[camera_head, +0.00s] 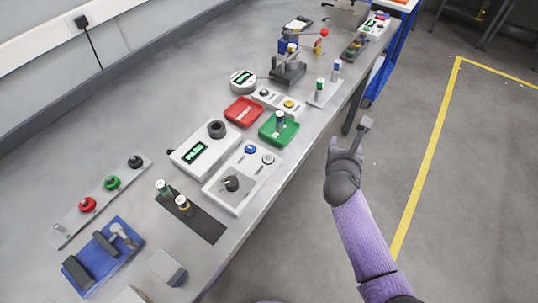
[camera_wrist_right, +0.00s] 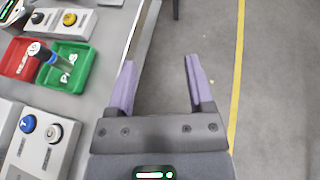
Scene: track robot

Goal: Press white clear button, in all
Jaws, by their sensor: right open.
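In the right wrist view the blue button (camera_wrist_right: 28,123) and the whitish button (camera_wrist_right: 53,133) show at the lower left. Any word on the whitish button is too small to read. My right gripper (camera_head: 350,134) is open and empty, past the bench's front edge over the floor, right of the box. Its two fingers (camera_wrist_right: 161,65) point forward in the wrist view, apart from the buttons. My left gripper is out of view.
A green tray (camera_head: 291,134) holding a cylinder, a red tray (camera_head: 243,111) and a white display unit (camera_head: 203,149) stand close to the box. A dark mat (camera_head: 205,226) with two cylinders lies nearer.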

